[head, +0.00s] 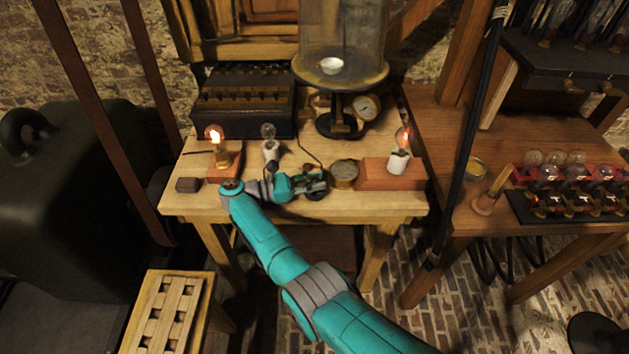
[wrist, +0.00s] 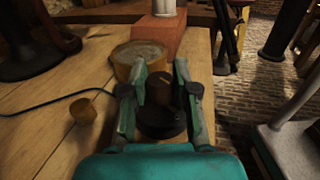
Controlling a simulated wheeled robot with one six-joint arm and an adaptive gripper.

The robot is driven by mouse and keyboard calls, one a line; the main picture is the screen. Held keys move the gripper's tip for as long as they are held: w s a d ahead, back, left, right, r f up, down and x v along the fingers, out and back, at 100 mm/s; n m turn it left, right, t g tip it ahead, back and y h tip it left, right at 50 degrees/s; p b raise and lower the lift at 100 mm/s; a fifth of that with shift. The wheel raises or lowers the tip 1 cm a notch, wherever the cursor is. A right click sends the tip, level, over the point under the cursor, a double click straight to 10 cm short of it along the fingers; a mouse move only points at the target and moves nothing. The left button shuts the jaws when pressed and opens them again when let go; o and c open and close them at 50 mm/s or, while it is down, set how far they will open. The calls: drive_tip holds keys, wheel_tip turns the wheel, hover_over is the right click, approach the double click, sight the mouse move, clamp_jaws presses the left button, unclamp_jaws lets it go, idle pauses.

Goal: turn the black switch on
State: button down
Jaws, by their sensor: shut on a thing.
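The black switch (head: 316,195) sits near the front edge of the wooden table, mostly hidden by my gripper in the head view. In the wrist view the switch (wrist: 160,122) shows as a round black base with a dark upright part above it. My gripper (head: 318,182) comes in from the left, low over the table. In the wrist view its green fingers (wrist: 164,88) stand on both sides of the switch's upright part and are shut on it. The exact position of the switch's handle is hard to make out.
A round brass instrument (head: 344,174) stands just beyond the switch. Lit bulbs stand at left (head: 215,134) and right (head: 402,138); a middle bulb (head: 268,131) is unlit. A small wooden knob (wrist: 83,110) and a wire lie nearby. A glass bell jar (head: 342,40) stands behind.

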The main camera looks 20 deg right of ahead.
sight(315, 180)
drive_tip(key=c, duration=0.9)
unclamp_jaws()
drive_tip(key=shift+o, duration=0.2)
wheel_tip(315, 180, up, 10)
drive_tip(key=shift+f, duration=0.1)
